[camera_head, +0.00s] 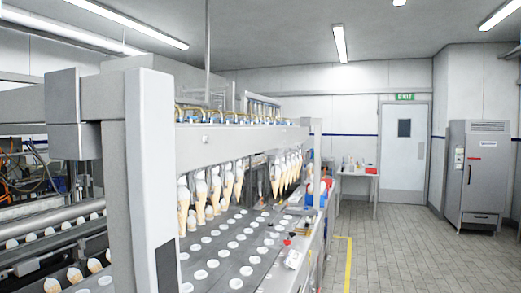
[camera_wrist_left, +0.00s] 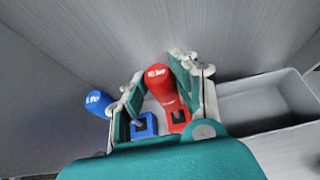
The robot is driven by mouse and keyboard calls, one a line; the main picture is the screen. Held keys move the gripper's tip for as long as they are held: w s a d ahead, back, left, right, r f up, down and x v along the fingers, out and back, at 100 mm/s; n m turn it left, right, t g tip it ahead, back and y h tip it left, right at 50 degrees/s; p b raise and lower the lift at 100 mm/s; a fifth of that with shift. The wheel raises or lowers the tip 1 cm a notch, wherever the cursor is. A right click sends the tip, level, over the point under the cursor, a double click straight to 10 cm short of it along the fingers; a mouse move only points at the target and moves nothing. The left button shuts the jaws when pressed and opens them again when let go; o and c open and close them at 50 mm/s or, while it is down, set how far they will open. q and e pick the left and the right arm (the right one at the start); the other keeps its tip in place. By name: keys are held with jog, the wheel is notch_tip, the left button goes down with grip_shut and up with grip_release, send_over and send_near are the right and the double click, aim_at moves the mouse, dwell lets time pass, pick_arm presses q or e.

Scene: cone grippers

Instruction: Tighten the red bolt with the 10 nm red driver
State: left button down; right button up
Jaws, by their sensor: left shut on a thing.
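In the left wrist view the red driver (camera_wrist_left: 160,82) stands tilted between the fingers of my left gripper (camera_wrist_left: 160,76), with small white lettering on its handle that is hard to read. The gripper is shut on its handle. The lower end of the driver is by a red holder block (camera_wrist_left: 179,118). In the head view a small red spot (camera_head: 287,242) shows at the near right edge of the cone machine; I cannot tell whether it is the red bolt. Neither gripper shows in the head view.
A blue driver (camera_wrist_left: 98,102) leans left of my left gripper, with a blue block (camera_wrist_left: 146,124) beside the red one. A grey bin (camera_wrist_left: 262,103) is close on the right. In the head view the cone machine (camera_head: 250,140) fills the left; the tiled floor (camera_head: 395,235) is clear.

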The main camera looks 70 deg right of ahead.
pick_arm(q)
jog(key=shift+r+p, duration=1.45)
jog(key=shift+r, duration=0.85)
jog(key=shift+f, duration=0.1)
